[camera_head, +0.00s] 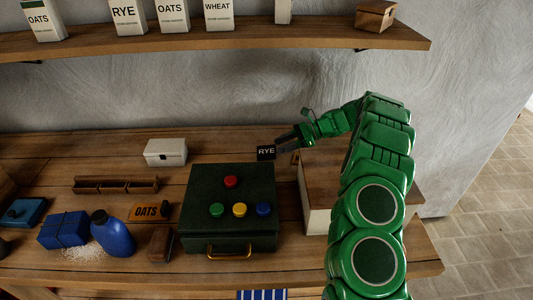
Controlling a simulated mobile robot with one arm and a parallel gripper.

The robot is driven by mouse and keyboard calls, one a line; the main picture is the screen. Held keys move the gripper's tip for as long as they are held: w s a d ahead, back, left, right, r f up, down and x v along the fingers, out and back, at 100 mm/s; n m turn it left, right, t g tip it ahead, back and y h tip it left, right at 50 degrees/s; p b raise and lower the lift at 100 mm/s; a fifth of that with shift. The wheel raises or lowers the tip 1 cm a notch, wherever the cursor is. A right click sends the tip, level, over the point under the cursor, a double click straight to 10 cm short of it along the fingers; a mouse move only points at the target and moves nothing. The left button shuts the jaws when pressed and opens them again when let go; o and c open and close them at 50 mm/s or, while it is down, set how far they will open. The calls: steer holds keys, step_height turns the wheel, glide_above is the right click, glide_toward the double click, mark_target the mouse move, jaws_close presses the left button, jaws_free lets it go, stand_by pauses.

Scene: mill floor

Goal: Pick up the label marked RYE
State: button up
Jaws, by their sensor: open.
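The small black label marked RYE (265,153) stands upright just behind the right rear corner of the dark green box, its white letters facing me. My gripper (281,144) reaches in from the right, with its tips at the label's right edge. The jaws are open. At this size I cannot tell whether the label lies between the fingers or just beside them. An orange label marked OATS (147,211) lies on the table left of the box. A white package marked RYE (127,17) stands on the shelf.
The dark green box (205,180) with coloured knobs stands mid-table. A wooden box (316,190) is to its right, under my arm. A white box (165,152), a wooden tray (115,186) and a blue bottle (113,236) stand left. The shelf (310,36) hangs above.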

mark_target(266, 159)
steer(key=shift+x, duration=3.4)
steer(key=shift+f, duration=0.1)
jaws_close()
